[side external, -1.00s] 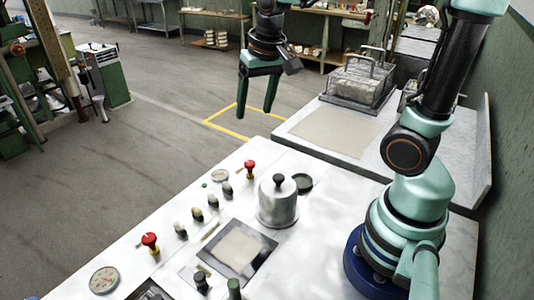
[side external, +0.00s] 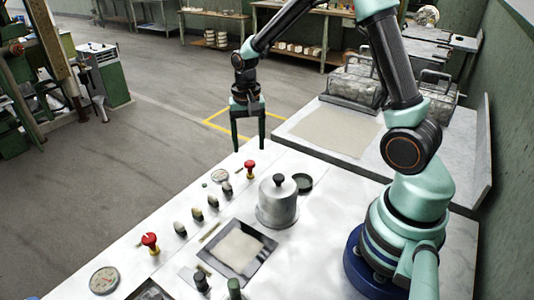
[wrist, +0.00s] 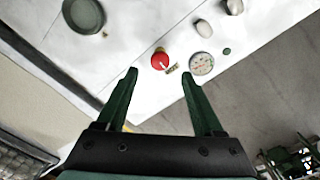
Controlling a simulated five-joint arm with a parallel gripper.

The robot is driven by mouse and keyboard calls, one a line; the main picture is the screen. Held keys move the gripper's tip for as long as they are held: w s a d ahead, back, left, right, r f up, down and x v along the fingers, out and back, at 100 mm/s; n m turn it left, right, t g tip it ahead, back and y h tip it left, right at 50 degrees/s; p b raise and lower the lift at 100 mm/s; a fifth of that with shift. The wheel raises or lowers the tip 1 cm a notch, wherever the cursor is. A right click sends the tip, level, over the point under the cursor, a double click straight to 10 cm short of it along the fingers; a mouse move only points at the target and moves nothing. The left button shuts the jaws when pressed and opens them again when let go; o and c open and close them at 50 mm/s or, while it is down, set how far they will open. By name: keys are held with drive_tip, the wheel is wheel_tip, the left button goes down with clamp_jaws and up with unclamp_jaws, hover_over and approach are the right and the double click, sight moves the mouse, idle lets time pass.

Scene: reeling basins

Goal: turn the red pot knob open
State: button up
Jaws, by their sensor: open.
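Two red knobs on brass-coloured stems show in the side view, and I cannot tell from the look alone which one is the pot knob. The far red knob (side external: 249,166) stands near the far end of the white worktop, and the near red knob (side external: 150,241) is at the lower left. My gripper (side external: 249,149) is open and empty, fingers pointing down, just behind and above the far knob. In the wrist view a red knob (wrist: 160,62) appears between the two fingertips, not visibly touched, with a small tag beside it.
A round gauge (wrist: 201,64) sits close to the red knob. Several grey knobs (side external: 197,214) line the worktop's left side. A metal lidded pot (side external: 277,208) and a dark round dish (side external: 302,183) stand to the right. A second worktop (side external: 335,132) lies behind.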

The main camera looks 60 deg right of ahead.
sight(250, 163)
drive_tip(key=shift+f, duration=2.8)
clamp_jaws()
